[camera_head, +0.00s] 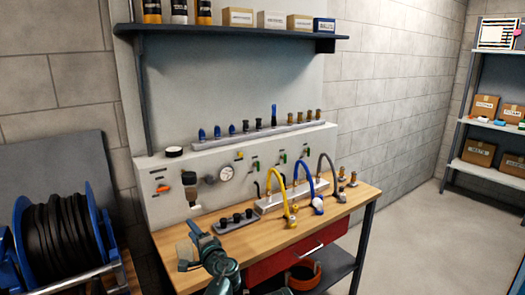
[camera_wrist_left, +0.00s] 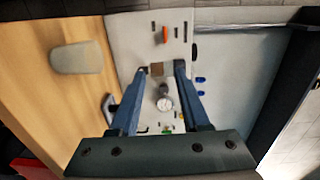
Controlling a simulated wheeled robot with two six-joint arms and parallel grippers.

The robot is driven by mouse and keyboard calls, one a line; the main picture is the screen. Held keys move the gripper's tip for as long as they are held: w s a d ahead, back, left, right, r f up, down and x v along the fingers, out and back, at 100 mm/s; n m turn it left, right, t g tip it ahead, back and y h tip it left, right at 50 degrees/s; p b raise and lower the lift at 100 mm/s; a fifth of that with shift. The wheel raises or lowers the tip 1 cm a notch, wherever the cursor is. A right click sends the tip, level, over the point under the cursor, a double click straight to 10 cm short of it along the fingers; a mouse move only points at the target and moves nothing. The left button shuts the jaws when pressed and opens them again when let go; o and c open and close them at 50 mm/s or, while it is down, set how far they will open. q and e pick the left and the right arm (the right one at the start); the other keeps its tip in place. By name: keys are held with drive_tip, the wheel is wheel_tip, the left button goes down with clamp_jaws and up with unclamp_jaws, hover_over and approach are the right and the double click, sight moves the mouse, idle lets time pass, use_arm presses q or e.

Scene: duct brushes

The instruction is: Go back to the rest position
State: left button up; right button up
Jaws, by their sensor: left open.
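My left gripper (camera_head: 190,226) is over the front left part of the wooden workbench (camera_head: 335,215), with its arm coming up from the bottom edge. In the left wrist view its two blue-grey fingers (camera_wrist_left: 160,68) are spread apart with nothing held between them. Behind the gap show the white panel and its round gauge (camera_wrist_left: 164,103). A beige rounded block (camera_wrist_left: 77,58) stands on the wood beside the gripper, apart from it; it also shows in the head view (camera_head: 184,252). My right gripper is not in view.
Yellow (camera_head: 276,190), blue (camera_head: 310,180) and grey (camera_head: 333,178) curved hoses stand on the bench. A black brush rack (camera_head: 236,221) lies nearer the gripper. A blue hose reel (camera_head: 60,235) stands at left. A shelf (camera_head: 230,32) hangs above. Floor at right is clear.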

use_arm(q)
drive_tip(key=s+d+f+n+g+h+p, duration=0.3)
drive_tip(key=s+f+n+g, duration=0.4)
drive_tip(key=s+f, duration=0.55)
drive_tip(key=s+d+f+g+h, duration=0.2)
drive_tip(key=s+d+g+h, duration=0.1)
drive_tip(key=s+d, duration=0.3)
drive_tip(key=s+d+f+g+h, duration=0.3)
drive_tip(key=s+d, duration=0.3)
drive_tip(key=s, duration=0.2)
drive_tip(key=shift+d+f+g, duration=0.2)
drive_tip(key=shift+g, duration=0.5)
drive_tip(key=shift+c, duration=0.2)
